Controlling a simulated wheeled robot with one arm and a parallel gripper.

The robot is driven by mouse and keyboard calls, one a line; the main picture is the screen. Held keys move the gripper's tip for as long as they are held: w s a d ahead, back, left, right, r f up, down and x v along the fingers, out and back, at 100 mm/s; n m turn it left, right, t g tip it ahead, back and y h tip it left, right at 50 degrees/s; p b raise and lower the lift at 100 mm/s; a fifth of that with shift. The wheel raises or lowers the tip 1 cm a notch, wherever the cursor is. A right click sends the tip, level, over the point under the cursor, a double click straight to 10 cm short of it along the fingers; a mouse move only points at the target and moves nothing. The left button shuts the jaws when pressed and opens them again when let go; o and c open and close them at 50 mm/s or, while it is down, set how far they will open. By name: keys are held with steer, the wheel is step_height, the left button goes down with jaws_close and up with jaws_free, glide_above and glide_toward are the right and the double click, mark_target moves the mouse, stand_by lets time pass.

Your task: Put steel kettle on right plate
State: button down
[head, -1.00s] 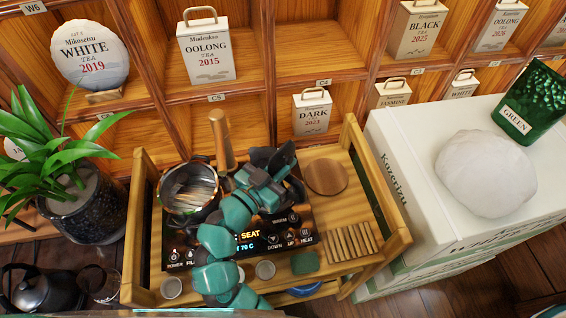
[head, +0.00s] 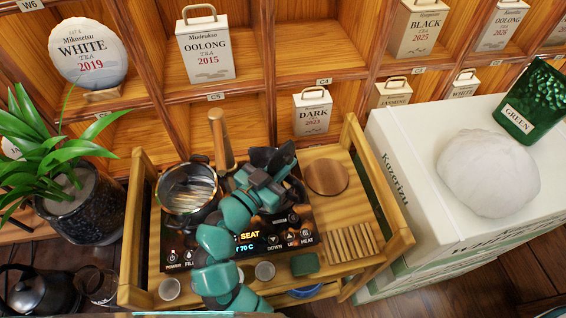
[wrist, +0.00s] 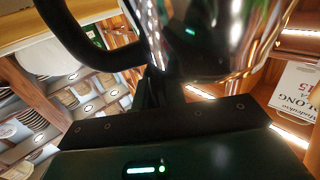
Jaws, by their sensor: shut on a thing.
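The steel kettle (head: 188,192) is at the left of the electric heater base (head: 240,262) in the head view, shiny with dark trim. It fills the upper middle of the wrist view (wrist: 200,45), with its black curved handle (wrist: 75,45) at upper left. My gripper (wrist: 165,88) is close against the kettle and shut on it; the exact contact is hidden. My teal arm crosses the heater base and hides the right plate. I cannot tell whether the kettle rests on the left side or hangs just above it.
A round wooden disc (head: 326,177), a slatted wooden rack (head: 352,243), a green block (head: 305,264) and small cups (head: 265,271) stand on the cart. A wooden stick (head: 221,138) stands behind the kettle. Shelves with tea boxes (head: 204,50) line the back. White boxes (head: 405,195) stand right.

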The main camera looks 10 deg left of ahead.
steer(key=shift+f+b, duration=0.45)
steer(key=shift+b, duration=0.05)
steer(key=c, duration=1.7)
jaws_free()
steer(key=shift+c, duration=0.2)
steer(key=shift+s+a, duration=0.1)
steer(key=shift+s, duration=0.05)
steer(key=b+v, duration=0.3)
steer(key=v, duration=0.7)
steer(key=shift+s+a, duration=0.15)
steer(key=shift+s, duration=0.25)
